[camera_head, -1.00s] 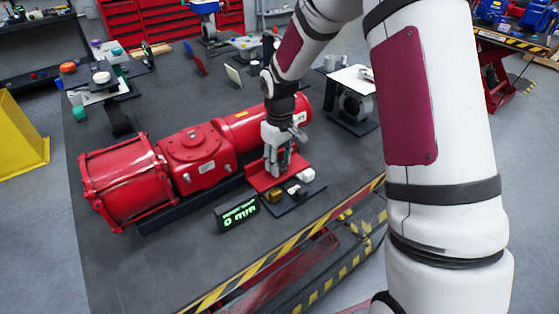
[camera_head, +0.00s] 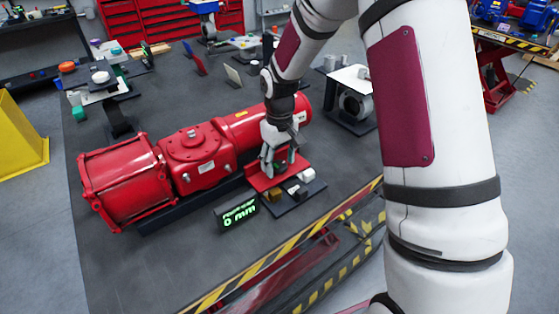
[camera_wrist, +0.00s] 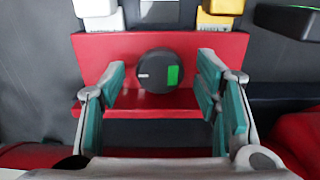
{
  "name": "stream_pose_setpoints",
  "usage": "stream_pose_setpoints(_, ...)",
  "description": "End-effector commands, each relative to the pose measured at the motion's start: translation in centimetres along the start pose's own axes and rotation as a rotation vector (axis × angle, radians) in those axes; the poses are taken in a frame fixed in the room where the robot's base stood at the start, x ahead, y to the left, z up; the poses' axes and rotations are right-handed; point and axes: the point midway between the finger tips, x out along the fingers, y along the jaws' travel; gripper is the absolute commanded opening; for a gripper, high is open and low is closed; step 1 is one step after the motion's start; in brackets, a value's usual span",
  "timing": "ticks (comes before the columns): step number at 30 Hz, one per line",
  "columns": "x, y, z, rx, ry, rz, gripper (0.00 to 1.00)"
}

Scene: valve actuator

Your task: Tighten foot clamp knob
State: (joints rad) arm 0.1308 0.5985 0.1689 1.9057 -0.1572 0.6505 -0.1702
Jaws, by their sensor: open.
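The foot clamp knob (camera_wrist: 157,71) is a round black knob with a white mark on its left and a green patch on its right. It sits on a red bracket (camera_wrist: 203,44) in the wrist view. My gripper (camera_wrist: 163,80) is open, with one finger on each side of the knob and gaps showing between fingers and knob. In the head view my gripper (camera_head: 275,168) is down at the red bracket (camera_head: 262,183) beside the red actuator (camera_head: 195,157). The knob is mostly hidden there by the fingers.
White blocks and a yellow block (camera_wrist: 220,7) lie beyond the bracket in the wrist view. A small display (camera_head: 237,212) reading 0 mm stands left of it. A striped table edge (camera_head: 290,245) runs in front. A stand with a grey ring (camera_head: 355,104) is at right.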

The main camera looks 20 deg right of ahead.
Motion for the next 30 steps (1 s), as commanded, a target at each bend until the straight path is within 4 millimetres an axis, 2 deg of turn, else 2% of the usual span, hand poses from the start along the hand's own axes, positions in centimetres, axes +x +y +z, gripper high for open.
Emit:
stream_pose_setpoints(4, -0.4, 0.0, -0.1, 0.000, 0.002, 0.001, 0.57)
stream_pose_setpoints(8, -2.0, 0.0, -0.1, 0.001, 0.005, 0.001, 0.57)
stream_pose_setpoints(15, -6.8, 0.0, -0.1, -0.001, 0.005, 0.002, 0.57)
stream_pose_setpoints(21, -10.2, 0.0, -0.1, 0.001, 0.003, 0.001, 0.57)
stream_pose_setpoints(25, -11.5, 0.0, 0.0, 0.000, 0.001, 0.001, 0.57)
stream_pose_setpoints(30, -12.0, 0.0, 0.0, 0.000, 0.000, 0.000, 0.57)
